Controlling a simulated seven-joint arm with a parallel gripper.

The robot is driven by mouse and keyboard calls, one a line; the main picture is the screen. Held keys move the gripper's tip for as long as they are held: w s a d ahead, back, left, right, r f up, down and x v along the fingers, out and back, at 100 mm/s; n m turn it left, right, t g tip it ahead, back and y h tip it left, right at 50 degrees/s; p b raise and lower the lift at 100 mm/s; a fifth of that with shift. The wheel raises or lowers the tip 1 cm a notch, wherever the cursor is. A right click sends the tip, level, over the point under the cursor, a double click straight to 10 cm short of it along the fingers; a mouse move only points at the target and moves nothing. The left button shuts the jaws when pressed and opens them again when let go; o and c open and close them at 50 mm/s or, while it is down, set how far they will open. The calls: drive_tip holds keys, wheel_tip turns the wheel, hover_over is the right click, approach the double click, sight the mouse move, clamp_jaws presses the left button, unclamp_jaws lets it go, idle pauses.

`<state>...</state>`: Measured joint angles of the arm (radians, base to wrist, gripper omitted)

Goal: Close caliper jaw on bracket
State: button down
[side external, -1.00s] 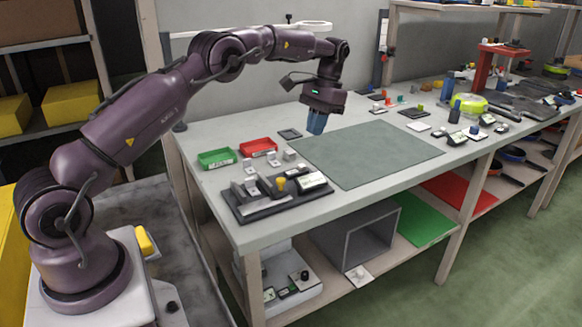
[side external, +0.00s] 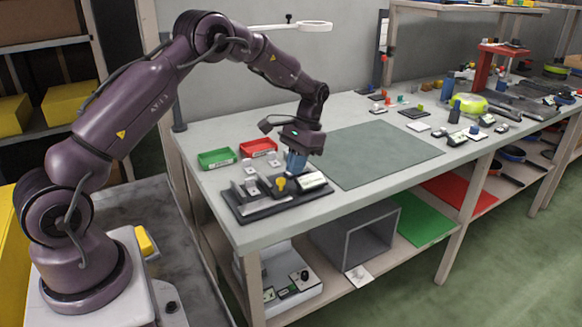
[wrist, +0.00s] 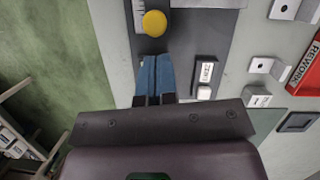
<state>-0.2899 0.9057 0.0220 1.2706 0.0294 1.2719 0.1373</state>
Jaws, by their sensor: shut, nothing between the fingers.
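The caliper fixture has a dark base plate (side external: 262,212) near the left front of the bench, with grey metal blocks (side external: 250,188) on it. Its yellow knob (side external: 281,184) and white-topped readout box (side external: 312,181) stand at its right part. In the wrist view the yellow knob (wrist: 154,23) lies just beyond my fingertips, and a box marked ZERO (wrist: 207,70) is to their right. My gripper (side external: 294,172) has blue fingers, shut and empty, pointing down over the knob's side of the fixture. I cannot tell whether a bracket sits between the jaws.
Small metal brackets (wrist: 265,68) lie beside the fixture. A green bin (side external: 217,158) and a red bin (side external: 258,147), marked REWORK in the wrist view, stand behind it. The grey-green mat (side external: 375,153) to the right is clear.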

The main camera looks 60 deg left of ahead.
sight(278, 180)
drive_tip(key=shift+s+d+f, duration=0.1)
drive_tip(key=shift+s, duration=0.55)
drive_tip(key=shift+s, duration=1.85)
drive_tip(key=shift+w, duration=0.1)
